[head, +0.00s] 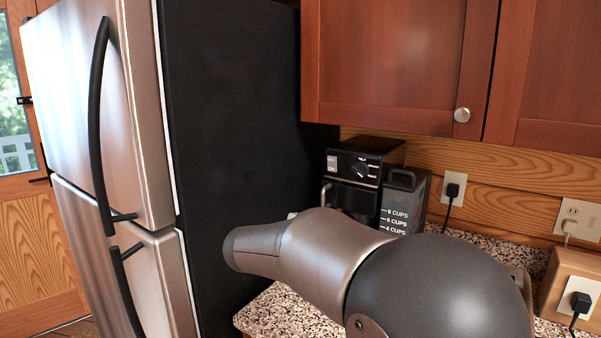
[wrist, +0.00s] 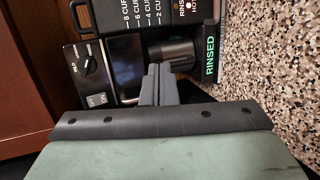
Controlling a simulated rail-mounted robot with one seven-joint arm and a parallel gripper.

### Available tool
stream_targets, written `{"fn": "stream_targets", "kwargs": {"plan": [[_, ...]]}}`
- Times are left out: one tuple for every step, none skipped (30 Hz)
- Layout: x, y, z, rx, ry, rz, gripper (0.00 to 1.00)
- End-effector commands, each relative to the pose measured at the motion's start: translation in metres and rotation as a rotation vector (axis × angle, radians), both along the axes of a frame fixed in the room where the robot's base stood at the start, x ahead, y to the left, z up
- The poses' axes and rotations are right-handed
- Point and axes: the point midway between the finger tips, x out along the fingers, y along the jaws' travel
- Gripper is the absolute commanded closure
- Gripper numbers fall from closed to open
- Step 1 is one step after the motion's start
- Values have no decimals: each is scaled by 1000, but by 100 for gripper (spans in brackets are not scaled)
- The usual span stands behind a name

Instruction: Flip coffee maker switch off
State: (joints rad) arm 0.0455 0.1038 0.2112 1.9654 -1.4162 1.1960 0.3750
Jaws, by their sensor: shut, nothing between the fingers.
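The black coffee maker (head: 405,152) stands on the counter beside the fridge. Its front panel has a dial (head: 361,168) and a small pale rocker switch (head: 332,163) at the panel's left end. The wrist view shows the panel turned sideways at left, with the dial (wrist: 87,65) and the switch (wrist: 97,101) marked ON and OFF. I cannot tell which way the switch is set. My gripper (wrist: 158,72) is shut and empty, in front of the machine and to the right of the switch in that view. In the head view my arm hides the gripper and the machine's lower part.
The water tank (head: 404,207) with cup marks is at the machine's right. The fridge (head: 240,120) stands close on the left. Wooden cabinets (head: 400,60) hang above. The speckled counter (head: 275,312) shows at front. Plugged outlets (head: 452,188) are on the right.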

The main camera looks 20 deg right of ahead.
Motion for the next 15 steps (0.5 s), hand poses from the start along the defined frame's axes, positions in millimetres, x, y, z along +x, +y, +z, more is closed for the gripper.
{"fn": "stream_targets", "kwargs": {"plan": [[23,2,17,-72,-42,31,100],[34,4,27,-112,-69,48,100],[48,6,40,-162,-103,71,100],[57,8,48,-196,-127,86,100],[65,10,56,-226,-149,100,100],[74,13,65,-261,-177,117,100],[80,15,71,-284,-195,128,100],[85,18,77,-303,-212,138,100],[90,20,81,-324,-228,149,100],[93,21,85,-337,-239,155,100],[96,23,88,-346,-249,161,100],[98,24,91,-357,-258,165,100],[99,24,92,-362,-261,167,100],[99,25,93,-365,-264,169,100],[100,25,93,-367,-266,170,100]]}}
